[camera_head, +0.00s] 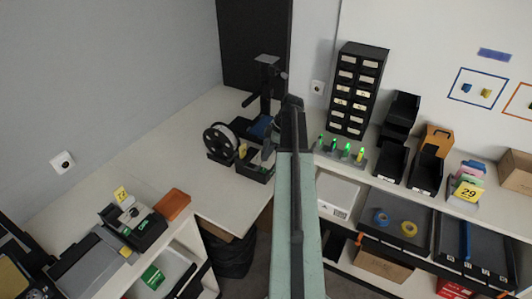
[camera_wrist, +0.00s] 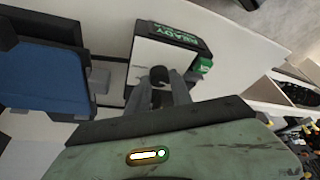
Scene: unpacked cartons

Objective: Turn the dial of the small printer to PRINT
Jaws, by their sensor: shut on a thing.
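The small printer shows in the wrist view (camera_wrist: 172,50) as a pale box with a dark end panel, where a green label reads READY. In the head view, the dark printer (camera_head: 256,172) stands on the corner counter, partly hidden by my arm. Its black dial (camera_wrist: 158,73) sits between the grey fingers of my gripper (camera_wrist: 158,88), which is shut on it. I cannot read the dial's marks or its setting. In the head view my gripper is small and dark beside the printer, hard to make out.
A blue-faced thing (camera_wrist: 40,80) stands close left of the dial in the wrist view. A dark reel (camera_head: 219,141) and a black stand (camera_head: 267,82) are near the printer. Green-lit items (camera_head: 346,151) stand to the right. Bare counter (camera_head: 165,150) lies to the left.

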